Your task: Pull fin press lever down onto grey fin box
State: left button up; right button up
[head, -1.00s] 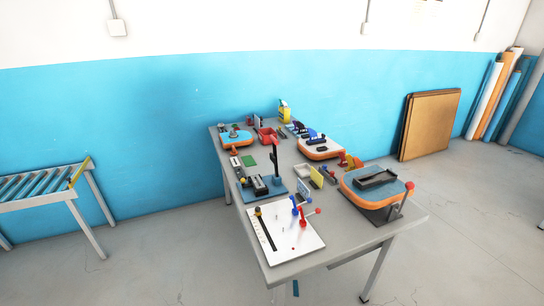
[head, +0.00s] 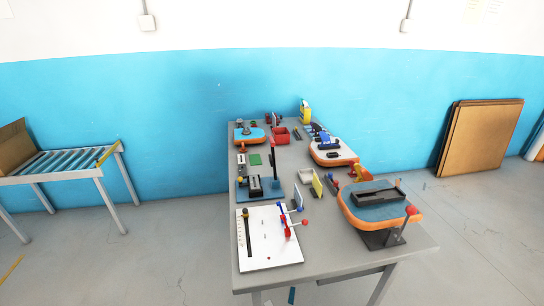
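Two levers with red knobs show in the head view, and I cannot tell for sure which is the fin press lever. One is a black lever (head: 274,160) standing upright on a blue base plate (head: 244,194), beside a grey and black block (head: 256,187). The other is a short lever with a red knob (head: 412,210) at the right side of an orange-edged blue board (head: 352,211). A dark grey open box (head: 377,197), perhaps the fin box, lies on that board. Neither lever touches a box. Neither of my grippers is in view.
The grey table (head: 350,262) is crowded. A white board (head: 262,252) with red and blue handles is at front left. A red bin (head: 281,135) and another orange-edged board (head: 333,158) sit farther back. A roller conveyor (head: 65,162) stands left. Floor between them is clear.

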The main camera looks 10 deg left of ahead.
aim_at(271, 158)
jog(key=i+l+u, duration=0.7)
jog(key=k+l, duration=0.05)
jog(key=k, duration=0.05)
